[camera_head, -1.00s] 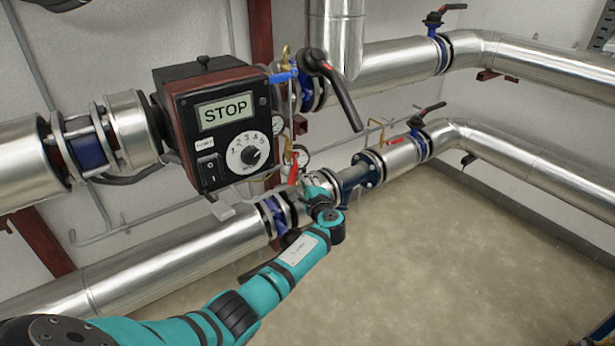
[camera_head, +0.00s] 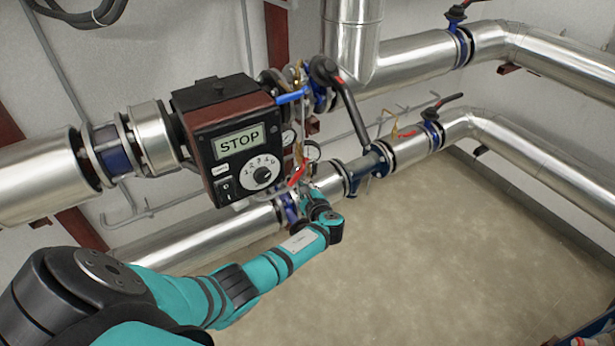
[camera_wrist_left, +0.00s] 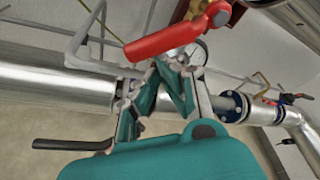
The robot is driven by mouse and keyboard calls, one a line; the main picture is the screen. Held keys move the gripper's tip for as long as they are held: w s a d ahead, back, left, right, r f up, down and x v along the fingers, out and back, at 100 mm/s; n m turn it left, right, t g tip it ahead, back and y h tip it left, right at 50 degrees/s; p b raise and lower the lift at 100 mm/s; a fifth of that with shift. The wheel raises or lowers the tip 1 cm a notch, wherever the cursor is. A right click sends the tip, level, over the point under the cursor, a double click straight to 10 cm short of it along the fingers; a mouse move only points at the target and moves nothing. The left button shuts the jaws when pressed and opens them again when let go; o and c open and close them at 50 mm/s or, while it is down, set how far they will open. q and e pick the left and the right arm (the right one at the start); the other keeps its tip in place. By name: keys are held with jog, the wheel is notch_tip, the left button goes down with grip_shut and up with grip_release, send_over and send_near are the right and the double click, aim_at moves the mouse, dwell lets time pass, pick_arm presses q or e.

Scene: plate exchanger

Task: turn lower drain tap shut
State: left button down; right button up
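A small tap with a red lever handle (camera_head: 298,175) sits just below the right side of the control box, by the lower pipe. A red handle (camera_wrist_left: 175,32) shows large in the left wrist view, tilted, its right end higher. My left gripper (camera_head: 314,196) is just below the red handle in the head view. In the wrist view its fingertips (camera_wrist_left: 167,66) are close together, right under the handle's middle. I cannot tell whether they touch it or hold anything. The tap's body is largely hidden. My right gripper is not in view.
The control box (camera_head: 232,140) reads STOP and hangs above my left forearm. A long black lever (camera_head: 348,103) slopes down right of it. The lower pipe (camera_head: 190,240) runs behind my arm. Another red handle (camera_head: 405,134) is farther along.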

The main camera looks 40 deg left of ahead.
aim_at(292, 183)
pick_arm(q)
jog(key=s+r+m+p, duration=0.1)
jog(key=p, duration=0.1)
jog(key=r+m+g+p, duration=0.1)
jog(key=p, duration=0.1)
jog(key=shift+s+a+r+m+g, duration=0.1)
jog(key=shift+s+a+m+g, duration=0.2)
jog(key=shift+s+a, duration=0.1)
jog(key=shift+s+a+r+m+g+y+p, duration=0.15)
jog(key=shift+s+r+m+g+y+p, duration=0.3)
jog(key=shift+m+p, duration=0.55)
jog(key=shift+s+a+r+p, duration=0.15)
jog(key=shift+r+p, duration=0.15)
jog(key=shift+p, duration=0.4)
